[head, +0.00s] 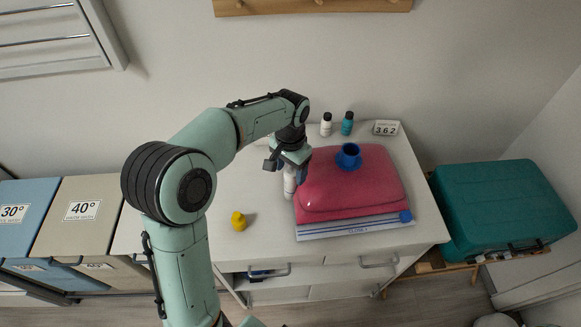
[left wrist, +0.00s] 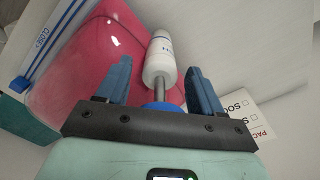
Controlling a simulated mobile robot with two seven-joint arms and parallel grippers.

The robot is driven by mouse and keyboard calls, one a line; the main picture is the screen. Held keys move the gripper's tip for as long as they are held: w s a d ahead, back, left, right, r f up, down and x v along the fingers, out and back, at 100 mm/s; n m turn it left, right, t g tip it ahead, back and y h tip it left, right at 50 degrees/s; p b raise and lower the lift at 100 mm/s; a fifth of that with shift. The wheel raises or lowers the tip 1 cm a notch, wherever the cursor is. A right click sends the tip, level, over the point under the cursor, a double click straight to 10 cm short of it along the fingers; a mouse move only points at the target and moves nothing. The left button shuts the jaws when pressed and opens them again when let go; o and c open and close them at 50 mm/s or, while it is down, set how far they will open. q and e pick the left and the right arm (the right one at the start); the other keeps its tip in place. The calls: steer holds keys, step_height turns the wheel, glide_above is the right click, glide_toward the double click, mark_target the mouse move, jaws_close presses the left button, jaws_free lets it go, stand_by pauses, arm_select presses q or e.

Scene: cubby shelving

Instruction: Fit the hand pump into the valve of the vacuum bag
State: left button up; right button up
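The pink vacuum bag (head: 350,190) lies flat on the white cabinet top, with its round blue valve (head: 348,157) on top near the far edge. The hand pump (head: 289,183) is beside the bag's left side, partly hidden by my left gripper (head: 291,163). In the left wrist view, the pump shows a white body (left wrist: 161,60), a grey rod and a blue end near my palm. My left gripper (left wrist: 159,68) is open, its blue fingers on either side of the pump with gaps visible. The valve is not clear in that view. My right gripper is not in view.
A white bottle (head: 326,124), a teal bottle (head: 347,123) and a number block (head: 386,128) stand behind the bag. A yellow object (head: 238,221) is at the front left. A printed card (left wrist: 245,120) lies near the pump. A teal case (head: 500,207) stands right of the cabinet.

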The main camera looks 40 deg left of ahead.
arm_select(q)
step_height(320, 180, up, 12)
steer(key=shift+f+p, duration=0.1)
steer(key=shift+p, duration=0.9)
steer(key=shift+o, duration=0.6)
steer(key=shift+r, duration=0.25)
steer(key=shift+s+r+b, duration=0.15)
steer(key=shift+r+b, duration=0.25)
steer(key=shift+b, duration=0.4)
steer(key=shift+s+d+r, duration=0.1)
steer(key=shift+s, duration=0.1)
steer(key=shift+f, duration=0.4)
step_height(320, 180, down, 6)
steer(key=shift+w+f+b, duration=0.1)
steer(key=shift+f+b, duration=0.15)
steer(key=shift+b, duration=0.7)
steer(key=shift+w+f+b, duration=0.15)
steer(key=shift+f, duration=1.25)
steer(key=shift+w+f+b, duration=0.1)
steer(key=shift+f+b, duration=0.05)
steer(key=shift+f, duration=1.2)
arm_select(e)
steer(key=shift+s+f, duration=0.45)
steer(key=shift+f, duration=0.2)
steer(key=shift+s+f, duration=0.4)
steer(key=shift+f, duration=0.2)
